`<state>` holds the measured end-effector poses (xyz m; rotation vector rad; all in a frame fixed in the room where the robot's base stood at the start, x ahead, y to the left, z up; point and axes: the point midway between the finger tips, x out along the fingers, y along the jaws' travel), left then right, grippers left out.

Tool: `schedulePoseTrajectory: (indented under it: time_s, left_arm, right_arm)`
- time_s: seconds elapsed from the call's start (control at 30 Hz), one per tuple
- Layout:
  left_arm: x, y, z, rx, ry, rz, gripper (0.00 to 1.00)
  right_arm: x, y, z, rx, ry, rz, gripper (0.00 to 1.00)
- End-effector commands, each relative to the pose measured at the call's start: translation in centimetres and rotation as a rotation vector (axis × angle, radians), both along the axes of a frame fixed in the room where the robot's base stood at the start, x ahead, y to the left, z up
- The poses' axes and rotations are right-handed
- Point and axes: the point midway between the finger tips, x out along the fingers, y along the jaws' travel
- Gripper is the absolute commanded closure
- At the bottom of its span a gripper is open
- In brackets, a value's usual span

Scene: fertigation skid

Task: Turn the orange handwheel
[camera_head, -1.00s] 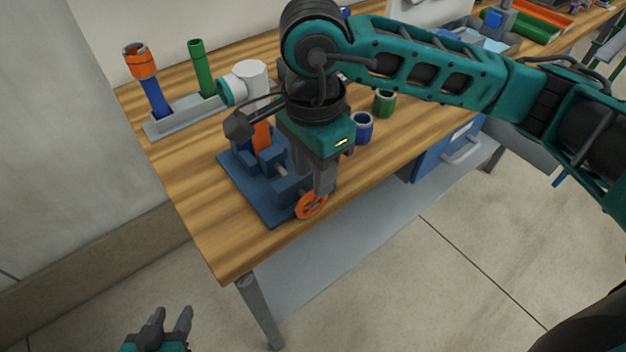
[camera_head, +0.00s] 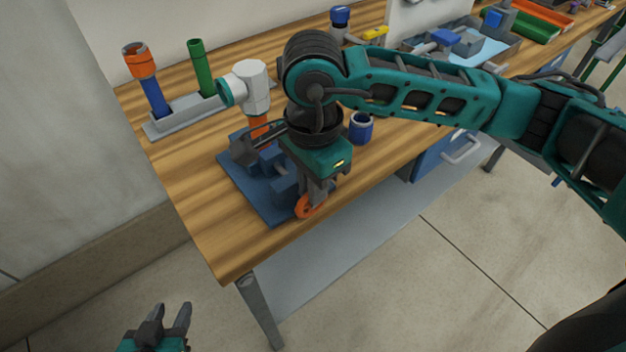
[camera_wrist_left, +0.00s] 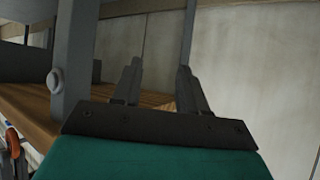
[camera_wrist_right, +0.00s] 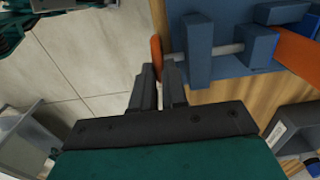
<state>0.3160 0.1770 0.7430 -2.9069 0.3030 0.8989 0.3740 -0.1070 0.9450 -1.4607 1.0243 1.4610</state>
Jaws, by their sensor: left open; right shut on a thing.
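The orange handwheel (camera_head: 304,208) sits at the front end of a blue clamp (camera_head: 262,200) near the table's front edge. My right gripper (camera_head: 316,203) is shut on the handwheel's rim and hides part of it in the head view. In the right wrist view the wheel (camera_wrist_right: 157,57) shows edge-on at the fingertips (camera_wrist_right: 158,82), on a grey shaft (camera_wrist_right: 228,49) from the clamp. My left gripper (camera_head: 172,314) is open and empty, low in front of the table; its parted fingers also show in the left wrist view (camera_wrist_left: 158,75).
A white pipe fitting (camera_head: 251,86) with an orange part below stands behind the clamp. A grey rack (camera_head: 188,119) holds a blue and a green tube at the back left. A blue cup (camera_head: 361,128) stands right of my right wrist. The table's front left is clear.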

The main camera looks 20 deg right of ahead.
Motion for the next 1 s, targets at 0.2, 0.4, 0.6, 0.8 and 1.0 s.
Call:
schedulePoseTrajectory:
  time_s: [0.2, 0.4, 0.6, 0.8, 1.0]
  left_arm:
    - [-0.3, 0.0, -0.1, 0.0, 0.005, 0.001, 0.57]
    - [-0.3, 0.0, -1.6, 0.0, 0.004, 0.001, 0.57]
    - [-0.4, 0.0, -4.0, -0.001, 0.016, 0.001, 0.57]
    - [-0.1, -0.7, -3.8, -0.012, 0.013, -0.009, 0.57]
    - [0.6, -0.9, -2.8, -0.016, -0.01, -0.011, 0.57]
  right_arm:
    - [0.0, 0.0, 0.0, 0.0, -0.001, 0.0, 1.0]
    - [0.1, -0.3, -0.5, 0.041, 0.015, -0.002, 1.0]
    - [0.3, -0.7, -0.6, 0.137, 0.048, -0.001, 1.0]
    - [0.3, -0.8, -0.2, 0.178, 0.064, 0.001, 1.0]
    - [0.3, -0.8, -0.1, 0.179, 0.064, 0.001, 1.0]
